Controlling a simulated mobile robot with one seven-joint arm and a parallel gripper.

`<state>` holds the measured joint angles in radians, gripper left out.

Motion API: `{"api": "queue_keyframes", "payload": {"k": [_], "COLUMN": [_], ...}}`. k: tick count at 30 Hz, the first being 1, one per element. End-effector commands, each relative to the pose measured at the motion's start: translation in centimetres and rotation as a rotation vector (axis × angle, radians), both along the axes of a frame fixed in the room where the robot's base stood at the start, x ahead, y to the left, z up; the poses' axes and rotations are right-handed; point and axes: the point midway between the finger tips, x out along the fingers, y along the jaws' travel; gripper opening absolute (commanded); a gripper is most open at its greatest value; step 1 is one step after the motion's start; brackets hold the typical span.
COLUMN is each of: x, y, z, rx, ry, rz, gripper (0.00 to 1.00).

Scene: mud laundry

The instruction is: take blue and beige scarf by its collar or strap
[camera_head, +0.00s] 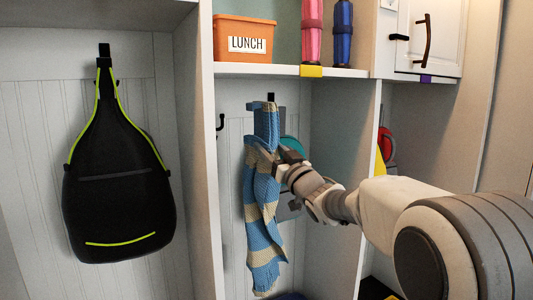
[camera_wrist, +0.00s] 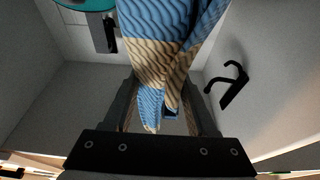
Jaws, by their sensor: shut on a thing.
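The blue and beige scarf (camera_head: 264,215) hangs in the middle cubby from a dark hook (camera_head: 271,97) near its top. My gripper (camera_head: 284,160) is at the scarf's upper part, below the hook, reaching in from the right. In the wrist view the scarf (camera_wrist: 165,45) runs down between the two fingers of my gripper (camera_wrist: 165,105). The gripper is shut on the scarf. The fingertips are partly hidden by the cloth.
A black backpack (camera_head: 120,190) hangs in the left cubby. An empty dark hook (camera_wrist: 232,85) is on the cubby wall beside the scarf. Cubby dividers stand close on both sides.

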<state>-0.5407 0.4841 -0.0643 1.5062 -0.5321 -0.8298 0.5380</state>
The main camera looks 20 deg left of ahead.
Motion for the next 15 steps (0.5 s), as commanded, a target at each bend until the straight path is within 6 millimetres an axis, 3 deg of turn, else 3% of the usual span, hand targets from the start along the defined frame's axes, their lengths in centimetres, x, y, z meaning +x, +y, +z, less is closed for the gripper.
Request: {"api": "queue_keyframes", "payload": {"k": [15], "x": [-2.7], "y": [-3.3], "z": [-0.5], "rx": [0.002], "ry": [-0.002], "rz": [-0.001], "gripper": [0.0]}}
